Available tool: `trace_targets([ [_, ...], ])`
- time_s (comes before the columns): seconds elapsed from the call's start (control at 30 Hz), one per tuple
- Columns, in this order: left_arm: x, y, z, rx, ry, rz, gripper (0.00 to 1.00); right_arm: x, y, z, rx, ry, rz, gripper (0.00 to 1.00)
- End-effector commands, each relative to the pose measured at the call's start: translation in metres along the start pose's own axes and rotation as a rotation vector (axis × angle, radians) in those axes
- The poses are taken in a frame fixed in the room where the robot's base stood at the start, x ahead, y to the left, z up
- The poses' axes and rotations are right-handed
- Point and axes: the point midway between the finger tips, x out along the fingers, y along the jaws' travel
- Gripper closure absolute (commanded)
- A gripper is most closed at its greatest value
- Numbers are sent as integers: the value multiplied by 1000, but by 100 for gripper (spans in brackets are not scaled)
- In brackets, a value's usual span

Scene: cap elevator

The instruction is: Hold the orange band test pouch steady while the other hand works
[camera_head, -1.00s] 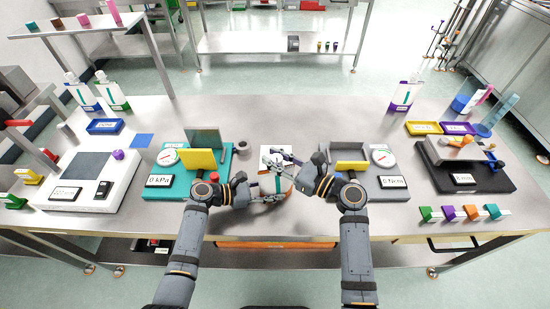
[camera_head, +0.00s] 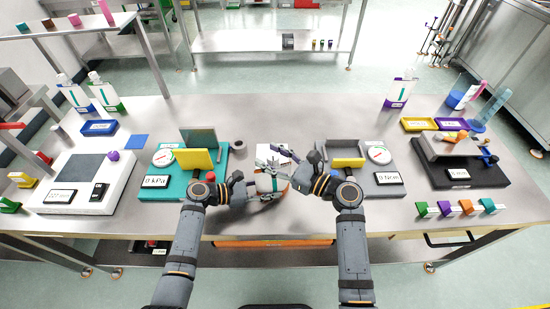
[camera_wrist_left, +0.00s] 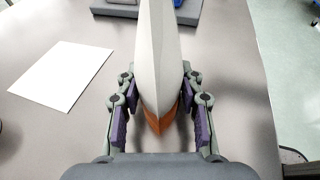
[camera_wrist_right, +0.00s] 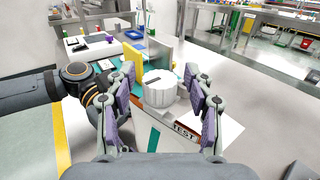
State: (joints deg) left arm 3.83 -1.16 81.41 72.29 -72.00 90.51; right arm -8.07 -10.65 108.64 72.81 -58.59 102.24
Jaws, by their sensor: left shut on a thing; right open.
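The orange band test pouch (camera_head: 266,184) is white with a teal stripe and stands near the table's front middle. Its white ribbed cap (camera_wrist_right: 160,88) and TEST label (camera_wrist_right: 184,131) show in the right wrist view. My left gripper (camera_head: 264,194) is shut on the pouch; the left wrist view shows its purple pads on both sides of the pouch's white body (camera_wrist_left: 160,50) and orange edge (camera_wrist_left: 160,118). My right gripper (camera_wrist_right: 162,98) is open, with one finger on each side of the cap. Any contact with the cap cannot be told.
A white sheet (camera_wrist_left: 62,75) lies on the table beside the pouch. A teal kPa device (camera_head: 180,187) stands at left and a grey N·m device (camera_head: 385,180) at right. The table behind the pouch (camera_head: 290,115) is clear.

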Motion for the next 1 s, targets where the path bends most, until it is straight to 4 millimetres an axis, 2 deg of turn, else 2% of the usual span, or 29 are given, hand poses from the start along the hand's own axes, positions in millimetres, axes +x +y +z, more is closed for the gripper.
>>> trace_targets([
  [0.13, 0, 0, 0, 0, 0, 0, 80, -17, 0, -2, -2, 5, 0, 47],
  [0.4, 0, 0, 0, 0, 0, 0, 80, -81, 1, -3, -3, 10, 4, 47],
  [0.53, 0, 0, 0, 0, 0, 0, 80, -102, 1, -2, -2, 8, 3, 47],
  [0.73, 0, 0, 0, 0, 0, 0, 80, -118, 0, -1, 0, 3, 1, 47],
  [1.0, 0, 0, 0, 0, 0, 0, 80, -120, 0, 0, 0, 1, 0, 47],
])
